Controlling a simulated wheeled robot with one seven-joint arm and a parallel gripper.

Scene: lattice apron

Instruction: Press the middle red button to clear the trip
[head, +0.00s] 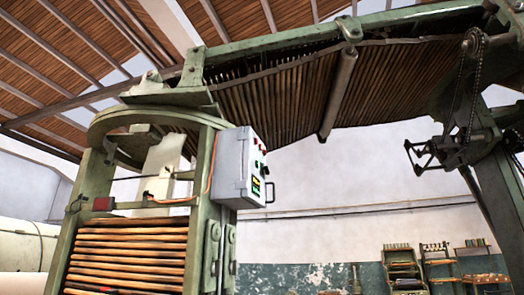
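A light grey control box (230,168) is fixed to the right side of a green machine frame, high up near the picture's middle. Its front panel faces right and shows at a steep slant. Several small buttons sit on the panel's upper part, and some of them look red (257,142). They are too small and slanted to tell clearly which one is the middle red button. Below them is a dark display (256,187) with yellow and green lit marks. My gripper is not in view.
The green machine frame (205,165) with stacked wooden slats (125,255) stands left of and below the box. A dark handle (270,191) juts out at the box's right edge. Open air lies right of the box. Shelving racks (403,268) stand far back at right.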

